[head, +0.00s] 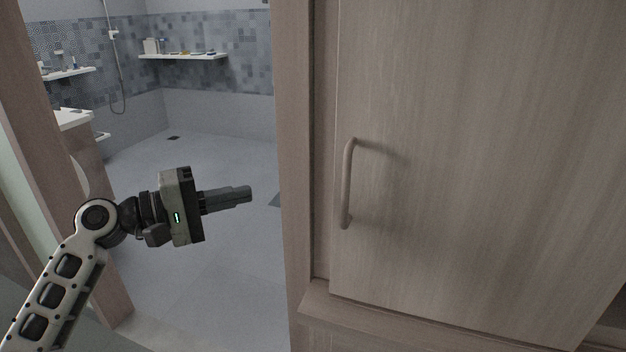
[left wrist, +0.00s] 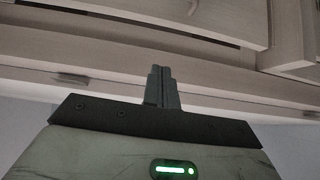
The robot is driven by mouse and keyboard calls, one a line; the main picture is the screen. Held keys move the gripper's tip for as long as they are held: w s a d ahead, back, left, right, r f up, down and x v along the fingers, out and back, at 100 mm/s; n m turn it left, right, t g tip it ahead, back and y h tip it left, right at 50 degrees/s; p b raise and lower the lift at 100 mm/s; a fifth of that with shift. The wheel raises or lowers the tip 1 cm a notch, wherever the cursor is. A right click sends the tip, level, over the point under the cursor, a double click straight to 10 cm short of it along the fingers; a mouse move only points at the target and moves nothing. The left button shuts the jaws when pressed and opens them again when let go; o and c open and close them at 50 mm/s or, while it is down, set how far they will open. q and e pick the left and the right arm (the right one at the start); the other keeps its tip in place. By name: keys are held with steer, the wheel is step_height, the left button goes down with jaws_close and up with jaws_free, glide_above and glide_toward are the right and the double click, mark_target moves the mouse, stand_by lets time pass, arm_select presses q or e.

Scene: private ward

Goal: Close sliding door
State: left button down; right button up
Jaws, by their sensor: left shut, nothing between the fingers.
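A large wooden door panel (head: 480,150) fills the right of the head view, with a vertical bar handle (head: 347,185) near its left edge. It stands to the right of the open doorway, which shows a tiled bathroom. My left gripper (head: 249,194) is shut and empty in front of the doorway, fingers pointing right. In the picture it is left of the handle, with a wooden post between them, and is apart from the handle. The left wrist view shows its closed fingers (left wrist: 161,73) below pale wooden boards. My right gripper is not in view.
The wooden post (head: 294,180) borders the doorway on the right, and another wooden frame (head: 40,100) on the left. A wooden ledge (head: 390,328) runs under the panel. Inside are a grey floor (head: 215,150), shelves (head: 185,56) and a washbasin (head: 72,118). The doorway floor looks clear.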

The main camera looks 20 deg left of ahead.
arm_select(q)
steer(key=w+d+p, duration=0.2)
steer(key=w+d, duration=0.1)
steer(key=d, duration=0.2)
steer(key=w+d+r+p, duration=0.1)
steer(key=w+d+p, duration=0.1)
steer(key=d, duration=0.4)
steer(key=shift+w, duration=0.8)
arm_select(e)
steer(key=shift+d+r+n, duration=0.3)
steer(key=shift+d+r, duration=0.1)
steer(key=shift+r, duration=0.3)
arm_select(q)
steer(key=shift+d, duration=0.1)
